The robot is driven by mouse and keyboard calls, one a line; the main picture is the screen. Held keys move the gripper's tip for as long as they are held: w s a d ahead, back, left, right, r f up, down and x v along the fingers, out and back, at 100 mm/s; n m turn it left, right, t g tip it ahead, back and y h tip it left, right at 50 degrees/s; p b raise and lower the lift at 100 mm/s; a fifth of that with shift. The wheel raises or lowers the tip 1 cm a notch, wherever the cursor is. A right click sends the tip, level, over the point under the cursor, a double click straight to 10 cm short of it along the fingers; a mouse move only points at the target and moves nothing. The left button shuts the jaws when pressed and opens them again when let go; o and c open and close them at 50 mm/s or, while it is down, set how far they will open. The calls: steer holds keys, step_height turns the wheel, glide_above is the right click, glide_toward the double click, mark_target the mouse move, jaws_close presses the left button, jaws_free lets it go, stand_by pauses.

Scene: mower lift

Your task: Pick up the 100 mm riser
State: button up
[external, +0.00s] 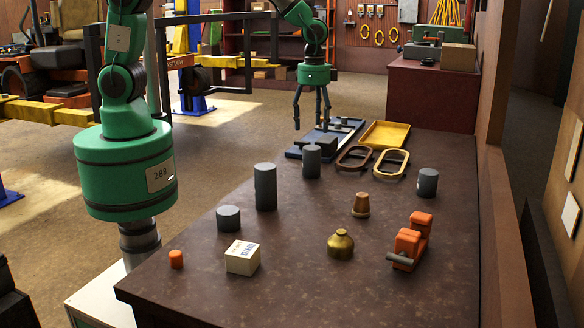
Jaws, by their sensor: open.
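Several dark grey cylinders that look like risers stand upright on the brown bench (300,270). The tallest-looking grey cylinder (265,187) is left of centre, with a short grey cylinder (228,219) nearer the front left. A medium grey cylinder (311,162) stands farther back, and another grey cylinder (428,183) is at the right. No size marking is readable, so I cannot tell which is the 100 mm riser. My gripper (312,122) points down, open and empty, above the far part of the bench near the blue tray, beyond the medium cylinder.
A labelled box (242,259), orange cylinder (176,259), brass weight (340,245), bronze piece (361,206) and orange tool (408,249) stand in front.

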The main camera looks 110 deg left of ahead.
mark_target(313, 148)
steer(key=shift+f, duration=0.15)
steer(key=shift+f+b, duration=0.7)
steer(key=shift+f, duration=3.6)
steer(key=shift+s+f+b, duration=0.15)
steer(key=shift+f+b, duration=0.45)
steer(key=shift+f, duration=2)
steer(key=c, duration=1.5)
steer(key=shift+c, duration=0.2)
steer(key=shift+r, duration=0.2)
